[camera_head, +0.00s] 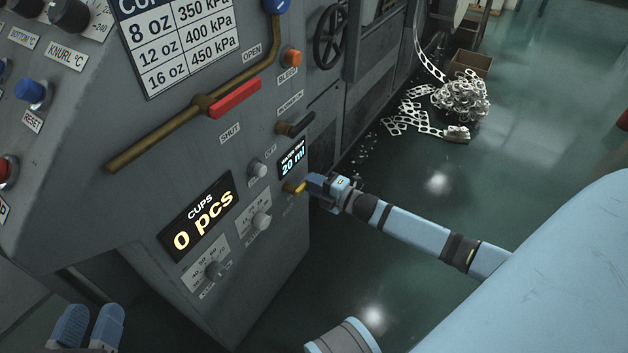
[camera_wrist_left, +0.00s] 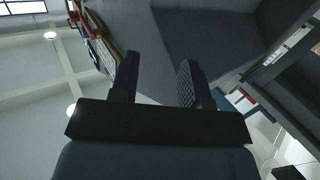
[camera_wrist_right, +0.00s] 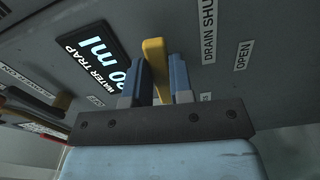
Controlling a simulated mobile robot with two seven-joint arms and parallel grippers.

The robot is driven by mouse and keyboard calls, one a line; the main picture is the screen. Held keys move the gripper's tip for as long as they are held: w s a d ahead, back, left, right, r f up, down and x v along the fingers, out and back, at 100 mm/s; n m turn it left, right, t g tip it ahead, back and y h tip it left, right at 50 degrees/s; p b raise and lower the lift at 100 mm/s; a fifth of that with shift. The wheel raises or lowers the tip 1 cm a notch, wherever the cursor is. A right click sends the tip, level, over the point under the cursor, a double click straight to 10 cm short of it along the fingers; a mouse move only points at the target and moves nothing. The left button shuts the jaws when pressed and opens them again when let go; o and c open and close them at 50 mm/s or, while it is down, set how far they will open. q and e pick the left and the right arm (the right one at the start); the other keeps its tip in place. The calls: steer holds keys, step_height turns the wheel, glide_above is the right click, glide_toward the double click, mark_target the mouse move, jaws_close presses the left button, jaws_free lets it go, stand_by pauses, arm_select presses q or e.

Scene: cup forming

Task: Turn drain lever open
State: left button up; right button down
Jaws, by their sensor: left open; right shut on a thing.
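The drain lever (camera_head: 293,187) is a small yellow handle on the grey machine front, below the water trap display reading 20 ml. My right gripper (camera_head: 310,185) is at the lever from the right side. In the right wrist view, the yellow lever (camera_wrist_right: 154,55) stands between the two blue fingers (camera_wrist_right: 162,75), which are shut on it. Labels DRAIN SHUT (camera_wrist_right: 208,32) and OPEN (camera_wrist_right: 243,55) are on the panel beside it. My left gripper (camera_head: 90,326) is low at the bottom left, open and empty. Its spread fingers show in the left wrist view (camera_wrist_left: 158,80).
The machine panel carries a red-gripped lever (camera_head: 236,98), a black handle (camera_head: 297,124), grey knobs (camera_head: 261,221) and a cup counter (camera_head: 202,219) reading 0 pcs. A pile of punched scrap strip (camera_head: 461,97) lies on the floor behind. The floor right of the machine is otherwise mostly clear.

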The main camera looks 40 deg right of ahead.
steer(key=m+p, duration=0.1)
steer(key=f+m+p, duration=0.1)
steer(key=m, duration=0.1)
steer(key=shift+s+a, duration=0.1)
steer(key=shift+a, duration=0.1)
arm_select(q)
step_height(320, 180, up, 9)
steer(key=s+n+t+p, duration=0.1)
steer(key=n+t+p, duration=0.1)
steer(key=p, duration=0.4)
steer(key=shift+s+r+t, duration=0.15)
steer(key=shift+s+t, duration=0.15)
steer(key=shift+t, duration=0.2)
arm_select(e)
steer(key=shift+s+a+f+m, duration=0.3)
steer(key=shift+a+f+m, duration=0.35)
steer(key=shift+m, duration=1.7)
steer(key=shift+s+a+f+m, duration=0.3)
steer(key=shift+a+f+m, duration=0.35)
steer(key=shift+m, duration=1.65)
steer(key=shift+s+a+f+m, duration=0.4)
steer(key=shift+a+m, duration=0.4)
steer(key=shift+m, duration=1.55)
steer(key=shift+w, duration=0.1)
steer(key=c, duration=1)
jaws_free()
